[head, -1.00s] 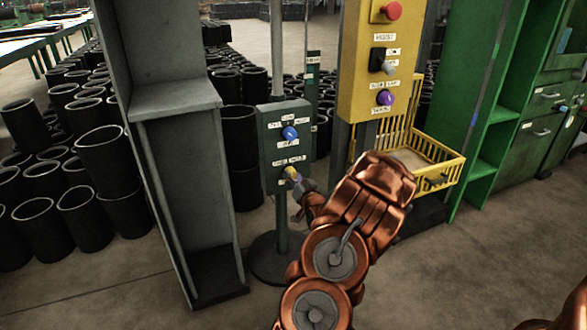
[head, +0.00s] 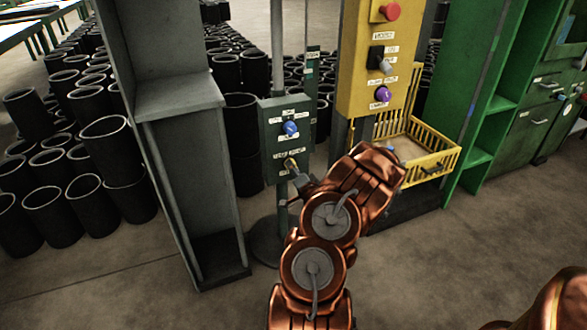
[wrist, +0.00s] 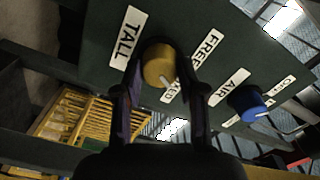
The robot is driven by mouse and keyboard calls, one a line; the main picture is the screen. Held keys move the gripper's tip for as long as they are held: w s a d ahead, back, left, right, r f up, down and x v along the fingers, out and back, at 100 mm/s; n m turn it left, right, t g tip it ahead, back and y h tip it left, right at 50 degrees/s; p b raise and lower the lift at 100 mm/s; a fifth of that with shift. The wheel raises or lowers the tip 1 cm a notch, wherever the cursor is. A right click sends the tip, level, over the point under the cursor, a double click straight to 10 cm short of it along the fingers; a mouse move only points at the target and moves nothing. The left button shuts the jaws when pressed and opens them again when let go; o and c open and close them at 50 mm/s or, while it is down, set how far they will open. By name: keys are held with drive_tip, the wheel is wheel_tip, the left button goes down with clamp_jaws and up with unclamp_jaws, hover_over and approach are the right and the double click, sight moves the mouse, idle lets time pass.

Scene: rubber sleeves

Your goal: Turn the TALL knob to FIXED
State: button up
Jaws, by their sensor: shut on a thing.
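The TALL knob (wrist: 158,63) is yellow with a pale pointer mark and sits on a dark green panel (wrist: 90,45). In the wrist view my gripper (wrist: 160,88) has one finger on each side of it, shut on it. The pointer mark points down and right, toward a label ending in "ED" (wrist: 171,90), partly hidden by a finger. The FREE label (wrist: 207,50) is to the knob's right, the TALL label (wrist: 128,37) to its left. In the head view my gripper (head: 293,175) covers most of the knob, low on the panel (head: 275,150).
A blue knob (head: 290,128), labelled AIR in the wrist view, sits above on the same panel. A yellow panel (head: 355,80) with a red button and a purple knob stands right, above a yellow basket (head: 440,165). A grey pillar (head: 190,160) stands close on the left.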

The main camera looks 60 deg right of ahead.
idle(0.4)
drive_tip(key=o, duration=1.1)
drive_tip(key=shift+o, duration=0.2)
drive_tip(key=v, duration=1.2)
